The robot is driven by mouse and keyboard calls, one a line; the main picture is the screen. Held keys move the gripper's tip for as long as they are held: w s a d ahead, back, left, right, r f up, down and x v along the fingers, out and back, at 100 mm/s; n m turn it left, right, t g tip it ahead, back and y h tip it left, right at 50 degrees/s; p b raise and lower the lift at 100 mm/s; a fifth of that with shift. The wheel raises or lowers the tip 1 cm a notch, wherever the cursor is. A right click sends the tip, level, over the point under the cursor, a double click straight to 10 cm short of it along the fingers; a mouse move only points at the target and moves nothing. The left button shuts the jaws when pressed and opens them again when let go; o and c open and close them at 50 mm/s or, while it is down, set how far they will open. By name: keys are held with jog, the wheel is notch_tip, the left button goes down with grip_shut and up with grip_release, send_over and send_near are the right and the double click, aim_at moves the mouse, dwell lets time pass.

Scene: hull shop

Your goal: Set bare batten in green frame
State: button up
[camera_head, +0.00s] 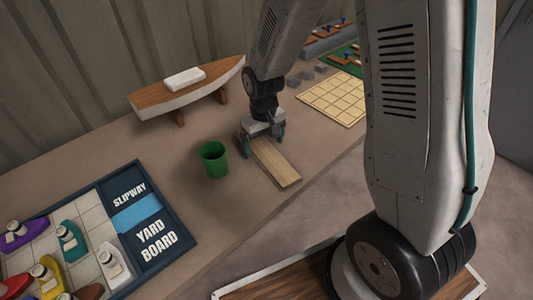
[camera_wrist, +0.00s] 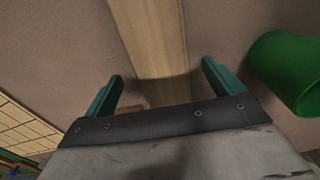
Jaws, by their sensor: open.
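A bare wooden batten (camera_head: 276,166), pale and flat, lies on the bench. It also runs between my fingers in the wrist view (camera_wrist: 157,35). My gripper (camera_head: 262,142) points down over the batten's far end. Its teal fingers (camera_wrist: 163,75) are open, one on each side of the batten, with gaps visible. The far end of the batten is hidden by the gripper.
A green cup (camera_head: 214,160) stands left of the batten. A pale gridded board (camera_head: 335,99) lies to the right, with small grey blocks (camera_head: 307,75) behind it. A wooden hull model (camera_head: 190,88) stands at the back. The yard board (camera_head: 150,257) with coloured boats is at front left.

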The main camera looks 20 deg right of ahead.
jog(key=shift+f, duration=0.75)
jog(key=c, duration=1.2)
jog(key=shift+c, duration=0.2)
